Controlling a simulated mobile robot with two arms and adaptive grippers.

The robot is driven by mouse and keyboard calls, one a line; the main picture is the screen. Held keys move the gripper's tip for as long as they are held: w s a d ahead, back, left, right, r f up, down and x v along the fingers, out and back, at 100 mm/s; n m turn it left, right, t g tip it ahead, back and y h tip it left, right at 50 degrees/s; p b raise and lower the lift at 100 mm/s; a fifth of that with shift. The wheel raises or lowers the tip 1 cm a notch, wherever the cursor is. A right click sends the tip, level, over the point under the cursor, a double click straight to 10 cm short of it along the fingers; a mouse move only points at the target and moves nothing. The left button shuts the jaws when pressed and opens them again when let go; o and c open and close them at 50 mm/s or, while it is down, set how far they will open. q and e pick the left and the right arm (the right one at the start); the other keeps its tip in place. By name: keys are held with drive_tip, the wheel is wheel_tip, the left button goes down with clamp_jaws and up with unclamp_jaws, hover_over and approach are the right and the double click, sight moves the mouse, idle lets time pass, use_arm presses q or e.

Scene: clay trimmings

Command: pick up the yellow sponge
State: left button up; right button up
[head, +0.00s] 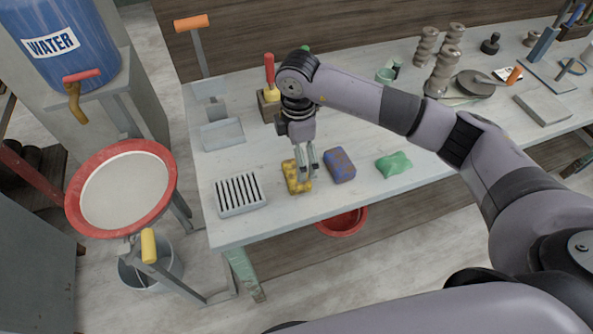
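The yellow sponge (291,182) lies near the front edge of the workbench, with dark mottling on its face. My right gripper (307,178) points down over its right part, and its fingers hide some of that side. The two fingers stand apart with a gap between them, and I see nothing gripped. Whether the fingertips touch the sponge is unclear. My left gripper is not in view.
A blue-and-brown sponge (340,166) lies close on the right, and a green one (394,164) beyond it. A slotted grey rack (239,194) stands on the left. A wooden block with a red-handled tool (269,105) stands behind. A red bowl (342,222) sits below the bench edge.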

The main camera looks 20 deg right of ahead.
wheel_tip(320, 180, down, 3)
drive_tip(key=shift+f+p, duration=0.2)
drive_tip(key=shift+p, duration=0.15)
drive_tip(key=shift+f+p, duration=0.35)
drive_tip(key=shift+f, duration=0.15)
drive_tip(key=f, duration=0.1)
drive_tip(key=f+p, duration=0.1)
drive_tip(key=f, duration=0.1)
drive_tip(key=shift+w+a+f, duration=0.1)
drive_tip(key=shift+w+f, duration=0.2)
drive_tip(key=shift+f, duration=0.45)
drive_tip(key=c, duration=1)
